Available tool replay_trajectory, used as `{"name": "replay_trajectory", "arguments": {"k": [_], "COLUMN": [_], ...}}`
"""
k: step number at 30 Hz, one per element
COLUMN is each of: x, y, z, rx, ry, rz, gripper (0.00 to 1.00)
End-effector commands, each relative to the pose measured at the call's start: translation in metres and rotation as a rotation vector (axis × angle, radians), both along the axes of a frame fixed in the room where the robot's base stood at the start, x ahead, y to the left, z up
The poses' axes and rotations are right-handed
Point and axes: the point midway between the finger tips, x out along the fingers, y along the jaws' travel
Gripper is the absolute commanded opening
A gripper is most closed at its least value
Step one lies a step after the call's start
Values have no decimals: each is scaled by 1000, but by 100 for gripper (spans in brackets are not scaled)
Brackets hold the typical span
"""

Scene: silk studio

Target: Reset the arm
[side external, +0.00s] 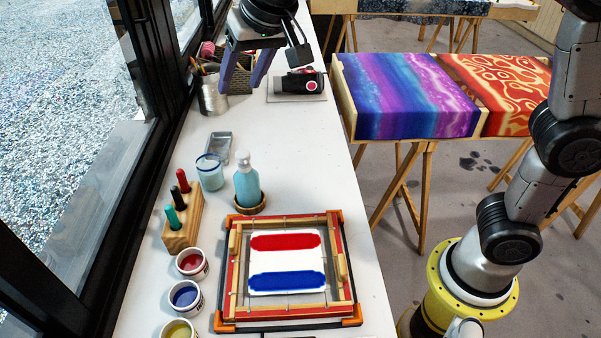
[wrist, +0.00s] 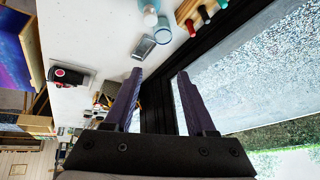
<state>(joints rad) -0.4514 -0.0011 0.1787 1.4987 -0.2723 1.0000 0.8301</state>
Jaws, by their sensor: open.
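My gripper (side external: 243,72) is at the top of the side external view, over the far end of the white bench (side external: 302,184). Its two purple fingers are apart with nothing between them. In the wrist view my gripper (wrist: 159,75) is also open and empty, with the window frame and the bench edge beyond the fingers. In the side external view the gripper is close to a metal cup of tools (side external: 211,95), and appears above it; the exact gap cannot be told.
A wooden frame (side external: 235,290) holding red and blue painted cloth lies at the near end. A blue bottle (side external: 247,187), glass jar (side external: 210,176), marker block (side external: 183,228) and paint pots (side external: 186,296) stand nearby. The window (side external: 160,62) borders the bench's left. A black device (side external: 298,82) sits right of the gripper.

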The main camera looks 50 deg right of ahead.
Motion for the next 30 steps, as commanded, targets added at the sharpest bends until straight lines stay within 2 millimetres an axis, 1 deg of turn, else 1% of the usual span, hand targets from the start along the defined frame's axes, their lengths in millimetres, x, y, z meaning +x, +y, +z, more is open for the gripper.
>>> {"name": "replay_trajectory", "arguments": {"k": [1,2,3,5,6,8,9,11,12,14,15,18,21,23,26,30], "x": [-17,-27,-42,-66,-83,-109,-128,-156,-175,-200,-215,-245,-263,-267,-265,-265], "y": [-29,-44,-62,-87,-101,-120,-131,-144,-151,-158,-161,-161,-155,-153,-152,-152], "z": [11,16,19,23,22,20,15,5,-4,-19,-31,-61,-90,-100,-98,-98], "rx": [11,13,15,17,15,10,6,-5,-12,-26,-37,-62,-86,-102,-125,-128], "ry": [-14,-21,-26,-37,-41,-50,-52,-54,-54,-51,-46,-22,23,46,39,39], "rz": [-32,-43,-56,-70,-76,-78,-79,-72,-64,-42,-23,43,139,191,239,244], "gripper": [56,56,56,56,56,56,56,56,56,56,56,56,56,56,56,56]}}
